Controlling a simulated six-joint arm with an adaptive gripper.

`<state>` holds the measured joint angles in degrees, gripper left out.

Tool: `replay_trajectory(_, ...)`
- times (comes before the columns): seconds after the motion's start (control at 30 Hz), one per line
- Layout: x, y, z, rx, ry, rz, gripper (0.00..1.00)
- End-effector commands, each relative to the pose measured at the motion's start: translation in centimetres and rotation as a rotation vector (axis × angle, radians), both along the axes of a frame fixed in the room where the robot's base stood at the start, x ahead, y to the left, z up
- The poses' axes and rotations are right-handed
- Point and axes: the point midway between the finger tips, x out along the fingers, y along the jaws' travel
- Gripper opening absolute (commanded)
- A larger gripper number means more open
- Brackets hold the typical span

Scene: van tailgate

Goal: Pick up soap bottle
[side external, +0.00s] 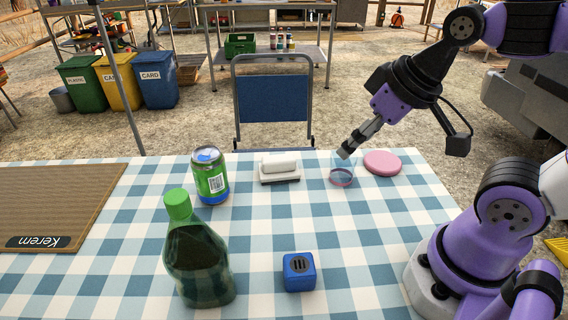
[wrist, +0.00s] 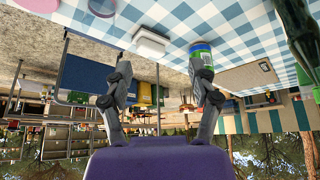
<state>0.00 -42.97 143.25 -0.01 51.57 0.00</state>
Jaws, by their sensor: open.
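A green bottle (side external: 200,262) with a green cap stands at the front left of the checked table; no label shows that it is soap. Its dark green side also shows at the top right of the wrist view (wrist: 297,32). A white block on a dish (side external: 280,168), like a bar of soap, sits near the back edge, and also shows in the wrist view (wrist: 151,42). My gripper (side external: 345,152) is at the back right, close above a small clear glass (side external: 342,172). In the wrist view its fingers (wrist: 162,72) are apart with nothing held.
A green can (side external: 210,176) stands left of the white block. A blue cube (side external: 299,272) sits at the front. A pink disc (side external: 382,162) lies right of the glass. A brown mat (side external: 50,205) covers the left. A blue chair (side external: 272,100) stands behind the table. The table's middle is clear.

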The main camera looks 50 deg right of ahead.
Motion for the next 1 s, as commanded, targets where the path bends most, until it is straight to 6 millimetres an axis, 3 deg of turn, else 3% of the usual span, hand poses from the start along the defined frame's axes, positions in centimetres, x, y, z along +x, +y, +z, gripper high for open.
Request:
replay_trajectory(0.13,0.3,0.4,0.2,0.0,-0.002,0.018,0.68)
replay_trajectory(0.23,1.8,2.8,1.3,0.001,-0.01,0.132,0.68)
replay_trajectory(0.4,4.9,11.9,4.0,0.011,-0.04,0.475,0.68)
replay_trajectory(0.5,5.3,17.2,5.0,0.02,-0.057,0.644,0.68)
replay_trajectory(0.6,5.1,20.8,5.4,0.028,-0.069,0.749,0.68)
replay_trajectory(0.7,5.2,22.4,4.9,0.03,-0.07,0.789,0.68)
replay_trajectory(1.0,6.7,24.0,1.4,0.03,-0.073,0.787,0.68)
